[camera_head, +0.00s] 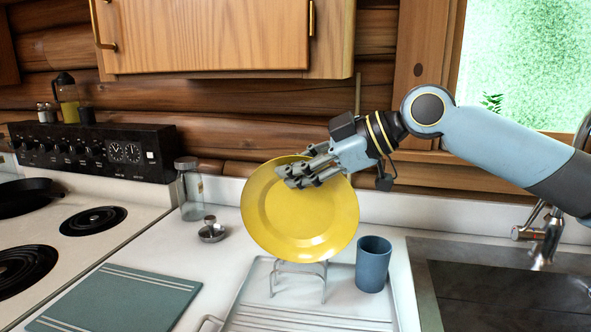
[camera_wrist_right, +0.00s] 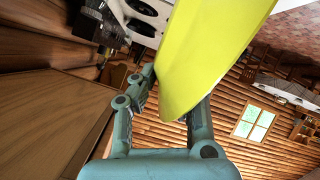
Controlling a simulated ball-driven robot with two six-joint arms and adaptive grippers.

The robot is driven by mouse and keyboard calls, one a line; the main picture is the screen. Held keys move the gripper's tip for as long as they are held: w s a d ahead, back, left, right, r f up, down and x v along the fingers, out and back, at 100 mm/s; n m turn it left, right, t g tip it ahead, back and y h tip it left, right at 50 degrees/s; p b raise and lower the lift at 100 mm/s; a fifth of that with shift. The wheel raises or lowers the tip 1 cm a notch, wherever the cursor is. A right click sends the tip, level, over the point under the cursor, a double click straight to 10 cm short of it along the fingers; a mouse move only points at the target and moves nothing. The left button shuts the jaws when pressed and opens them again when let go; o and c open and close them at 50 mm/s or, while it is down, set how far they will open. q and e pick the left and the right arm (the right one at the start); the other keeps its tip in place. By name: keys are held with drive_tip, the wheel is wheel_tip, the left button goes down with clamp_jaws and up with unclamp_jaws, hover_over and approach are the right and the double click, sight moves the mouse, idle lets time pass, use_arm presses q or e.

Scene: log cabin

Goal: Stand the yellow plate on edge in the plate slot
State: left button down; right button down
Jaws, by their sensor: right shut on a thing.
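The yellow plate (camera_head: 300,222) is upright, its face toward the head camera. My right gripper (camera_head: 300,176) is shut on its upper rim. In the right wrist view the yellow plate (camera_wrist_right: 205,55) sits between the fingers of my right gripper (camera_wrist_right: 172,105). A wire plate rack (camera_head: 298,280) stands on the white tray (camera_head: 250,272), directly below the plate. The plate's lower edge overlaps the top of the rack in the head view. I cannot tell whether the plate is in the slot or just above it. My left gripper is not in view.
A blue cup (camera_head: 373,264) stands on the tray, right of the rack. A glass jar (camera_head: 190,190) and a small metal item (camera_head: 211,231) are to the left. A teal board (camera_head: 120,298) lies at front left. The sink (camera_head: 500,285) is right; a cabinet (camera_head: 215,35) hangs above.

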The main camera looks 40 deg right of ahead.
drive_tip(key=b, duration=0.6)
approach(271, 222)
drive_tip(key=shift+x, duration=2.35)
drive_tip(key=c, duration=1.4)
unclamp_jaws()
wheel_tip(271, 222, up, 10)
drive_tip(key=shift+r, duration=0.1)
